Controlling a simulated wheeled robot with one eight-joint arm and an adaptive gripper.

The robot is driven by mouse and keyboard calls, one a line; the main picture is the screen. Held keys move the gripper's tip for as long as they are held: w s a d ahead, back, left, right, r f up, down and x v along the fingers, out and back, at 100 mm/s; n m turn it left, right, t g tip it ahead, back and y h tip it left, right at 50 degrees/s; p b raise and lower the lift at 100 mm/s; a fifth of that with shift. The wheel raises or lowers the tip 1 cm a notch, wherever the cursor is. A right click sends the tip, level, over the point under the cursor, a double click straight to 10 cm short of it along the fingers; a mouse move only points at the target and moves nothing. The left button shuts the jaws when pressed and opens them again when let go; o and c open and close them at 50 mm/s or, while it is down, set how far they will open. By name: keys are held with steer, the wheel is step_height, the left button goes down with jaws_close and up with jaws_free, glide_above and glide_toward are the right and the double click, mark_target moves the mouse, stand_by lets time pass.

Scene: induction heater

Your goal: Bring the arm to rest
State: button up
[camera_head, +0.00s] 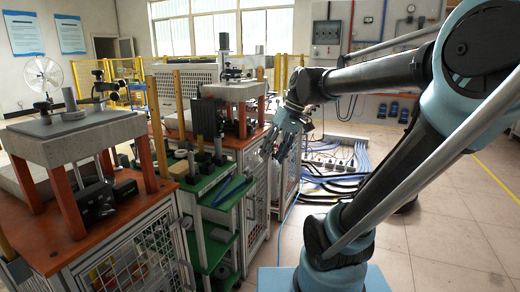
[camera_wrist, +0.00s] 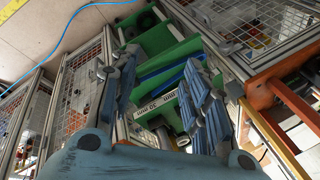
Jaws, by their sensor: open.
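My gripper (camera_head: 281,141) hangs from the end of my arm near the middle of the head view, in front of the workbench cabinets. In the wrist view my gripper (camera_wrist: 160,95) shows two blue-grey fingers spread well apart. It is open, and nothing shows held between the fingers. Beyond the fingers lies the green shelf cart (camera_wrist: 165,45). The cart also shows in the head view (camera_head: 215,205), left of and lower than my gripper. My gripper appears clear of the cart and the benches, though the exact gap cannot be told.
A bench with an orange top (camera_head: 95,215) stands at the left, and a second bench (camera_head: 235,140) stands behind the cart. Blue and black cables (camera_head: 335,165) lie on the floor beyond my gripper. Open floor (camera_head: 440,235) lies to the right.

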steer(key=s+d+f+m+t+h, duration=0.1)
steer(key=s+d+f+m+h, duration=0.1)
steer(key=s+d+f, duration=0.3)
steer(key=s+d+f+m+t+h, duration=0.1)
steer(key=s+d+f+m+h, duration=0.1)
steer(key=d+f, duration=0.7)
step_height(320, 180, down, 3)
steer(key=s+m, duration=0.1)
steer(key=s, duration=0.1)
steer(key=shift+s+d+f, duration=0.15)
steer(key=shift+s+d, duration=0.1)
steer(key=shift+s, duration=0.15)
steer(key=shift+c, duration=1.1)
steer(key=shift+a, duration=0.1)
